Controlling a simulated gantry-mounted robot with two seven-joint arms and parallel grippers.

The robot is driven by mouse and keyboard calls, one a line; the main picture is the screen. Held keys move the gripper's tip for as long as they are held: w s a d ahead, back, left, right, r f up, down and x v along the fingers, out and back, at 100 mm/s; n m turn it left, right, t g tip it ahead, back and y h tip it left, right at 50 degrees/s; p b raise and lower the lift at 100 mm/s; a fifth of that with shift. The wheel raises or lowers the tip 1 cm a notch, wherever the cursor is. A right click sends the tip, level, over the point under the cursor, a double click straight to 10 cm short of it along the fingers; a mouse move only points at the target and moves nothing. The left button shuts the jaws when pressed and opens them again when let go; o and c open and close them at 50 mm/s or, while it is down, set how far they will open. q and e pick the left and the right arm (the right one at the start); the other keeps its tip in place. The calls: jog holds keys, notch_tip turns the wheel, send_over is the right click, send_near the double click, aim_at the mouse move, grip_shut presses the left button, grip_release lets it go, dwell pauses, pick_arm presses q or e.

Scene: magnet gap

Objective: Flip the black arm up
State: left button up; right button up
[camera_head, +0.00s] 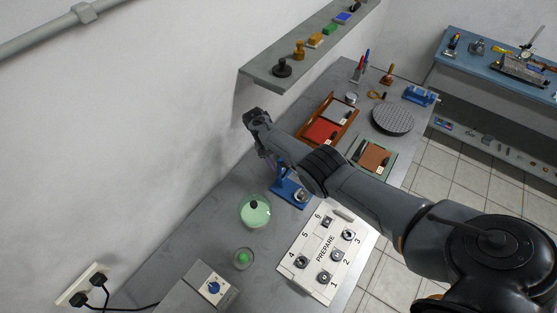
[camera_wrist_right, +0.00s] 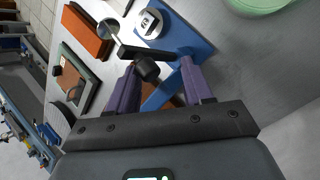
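In the wrist view a blue stand (camera_wrist_right: 192,42) carries a black arm (camera_wrist_right: 133,50) with a dark round knob (camera_wrist_right: 148,68) and a grey disc (camera_wrist_right: 107,29) at its end. A silver round part (camera_wrist_right: 149,23) sits on the stand. My right gripper (camera_wrist_right: 160,70) has purple fingers spread wide, with the knob between their tips, nearer the left finger; I cannot tell if it touches. In the head view the blue stand (camera_head: 290,192) is on the bench below my right gripper (camera_head: 270,160); the black arm is hard to make out there. My left gripper is not in view.
A white numbered panel (camera_head: 313,262), a green dish (camera_head: 255,212) and a switch box (camera_head: 213,288) stand nearby on the grey bench. Framed trays (camera_head: 347,109) lie beyond my right arm. A shelf (camera_head: 268,73) with stamps juts from the wall.

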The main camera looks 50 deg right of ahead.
jog(key=b+v, duration=0.3)
jog(key=v, duration=0.7)
jog(key=shift+w+r, duration=0.15)
jog(key=shift+r, duration=0.25)
